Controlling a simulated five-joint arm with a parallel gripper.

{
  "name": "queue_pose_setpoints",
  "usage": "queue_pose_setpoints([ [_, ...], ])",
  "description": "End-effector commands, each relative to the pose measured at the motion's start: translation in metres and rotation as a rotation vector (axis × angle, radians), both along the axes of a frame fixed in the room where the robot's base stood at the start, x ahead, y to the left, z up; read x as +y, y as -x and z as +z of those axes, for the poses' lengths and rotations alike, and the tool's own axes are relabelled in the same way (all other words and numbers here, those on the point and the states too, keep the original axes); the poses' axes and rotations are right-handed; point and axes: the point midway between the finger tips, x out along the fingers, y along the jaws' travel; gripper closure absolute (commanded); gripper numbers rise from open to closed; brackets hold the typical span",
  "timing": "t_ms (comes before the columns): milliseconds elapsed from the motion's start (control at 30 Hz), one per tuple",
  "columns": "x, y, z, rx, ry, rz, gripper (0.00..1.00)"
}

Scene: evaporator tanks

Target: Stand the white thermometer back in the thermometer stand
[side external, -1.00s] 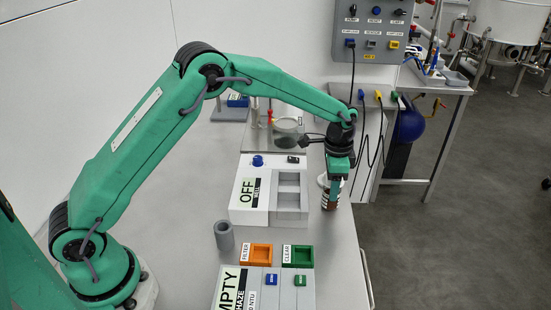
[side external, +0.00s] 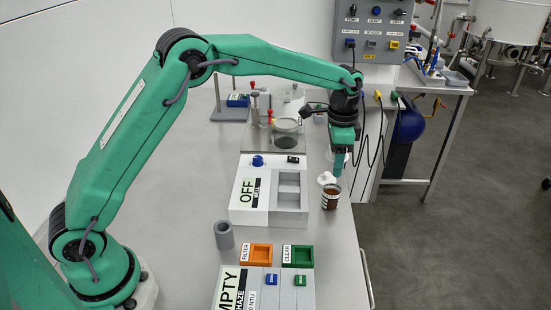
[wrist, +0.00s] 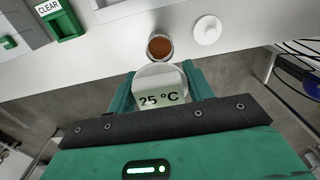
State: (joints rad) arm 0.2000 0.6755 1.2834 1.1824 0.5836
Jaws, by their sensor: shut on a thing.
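The white thermometer (wrist: 158,77) is held between the jaws of my gripper (wrist: 160,90) in the wrist view, its round head showing "25 °C". In the side view my gripper (side external: 339,166) is above the cup of brown liquid (side external: 331,199), which also shows in the wrist view (wrist: 160,47). The thermometer's stem cannot be made out, nor can I tell whether its tip is clear of the cup. A grey upright cylinder with an open top (side external: 224,236), which looks like the thermometer stand, is empty on the bench at the front left of the cup.
A white round piece (wrist: 207,30) lies beside the cup. The grey-white mill block (side external: 262,198) is left of the cup. An orange FILTER tray (side external: 256,254) and a green CLEAR tray (side external: 298,256) lie in front. Bare bench surrounds the grey cylinder's left side.

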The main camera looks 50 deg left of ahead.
Motion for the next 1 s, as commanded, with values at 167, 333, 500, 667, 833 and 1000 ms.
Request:
queue_pose_setpoints([
  [167, 0.0, 0.0, 0.0, 0.0, 0.0, 0.0, 0.74],
  [333, 0.0, 0.0, -0.002, 0.001, -0.001, 0.0, 0.74],
  [500, 0.0, 0.0, -0.01, 0.001, 0.0, 0.0, 0.74],
  [667, 0.0, 0.0, -0.02, 0.002, -0.001, 0.0, 0.74],
  [833, 0.0, 0.0, -0.028, 0.001, -0.001, 0.0, 0.74],
  [1000, 0.0, 0.0, -0.033, 0.0, 0.0, 0.0, 0.74],
])
